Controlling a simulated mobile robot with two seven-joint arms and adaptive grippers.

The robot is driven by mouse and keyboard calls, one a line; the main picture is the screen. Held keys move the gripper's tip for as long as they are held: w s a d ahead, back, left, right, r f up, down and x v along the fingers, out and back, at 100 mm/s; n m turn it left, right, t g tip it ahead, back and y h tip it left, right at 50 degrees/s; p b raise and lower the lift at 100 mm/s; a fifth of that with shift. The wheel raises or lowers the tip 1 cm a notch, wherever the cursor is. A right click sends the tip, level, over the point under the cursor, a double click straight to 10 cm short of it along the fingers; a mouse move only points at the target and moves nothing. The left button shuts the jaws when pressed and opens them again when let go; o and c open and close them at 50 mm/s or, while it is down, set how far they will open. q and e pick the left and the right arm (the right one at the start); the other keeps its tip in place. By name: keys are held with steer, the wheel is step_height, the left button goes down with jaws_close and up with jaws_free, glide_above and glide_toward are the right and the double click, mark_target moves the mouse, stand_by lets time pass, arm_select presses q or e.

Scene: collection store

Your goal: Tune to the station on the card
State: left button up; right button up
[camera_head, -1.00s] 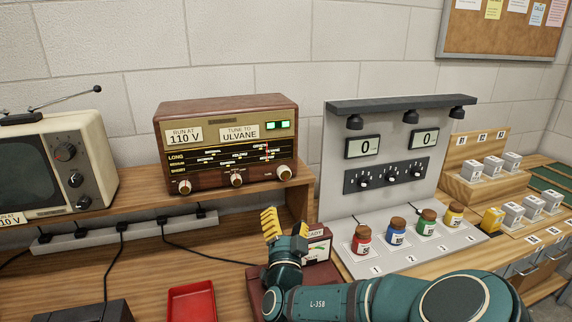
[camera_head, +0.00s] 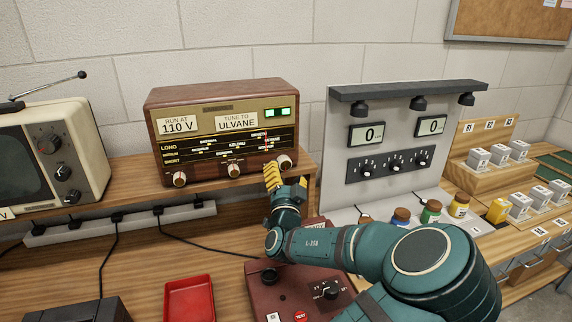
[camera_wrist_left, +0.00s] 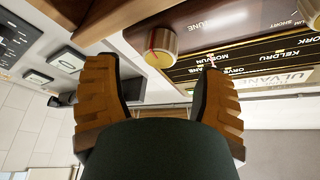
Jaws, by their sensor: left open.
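The brown wooden radio (camera_head: 220,95) stands on the shelf with its dial lit. A card on it (camera_head: 237,122) reads "TUNE TO ULVANE". A red needle (camera_head: 266,143) stands toward the right of the dial. Three knobs line the bottom: left (camera_head: 179,179), middle (camera_head: 234,170) and right (camera_head: 285,162). My left gripper (camera_head: 274,174) is open, just below and in front of the right knob. In the left wrist view this knob (camera_wrist_left: 161,47) lies ahead, between the lines of the spread fingers (camera_wrist_left: 156,70), apart from them. The radio appears upside down there.
A television (camera_head: 75,150) stands left of the radio. A red tray (camera_head: 190,300) and a maroon device (camera_head: 290,292) lie on the bench below. A grey panel with displays (camera_head: 400,100) and several jars stand to the right.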

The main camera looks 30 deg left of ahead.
mark_target(286, 164)
arm_select(q)
steer(key=shift+x, duration=1.85)
steer(key=c, duration=1.2)
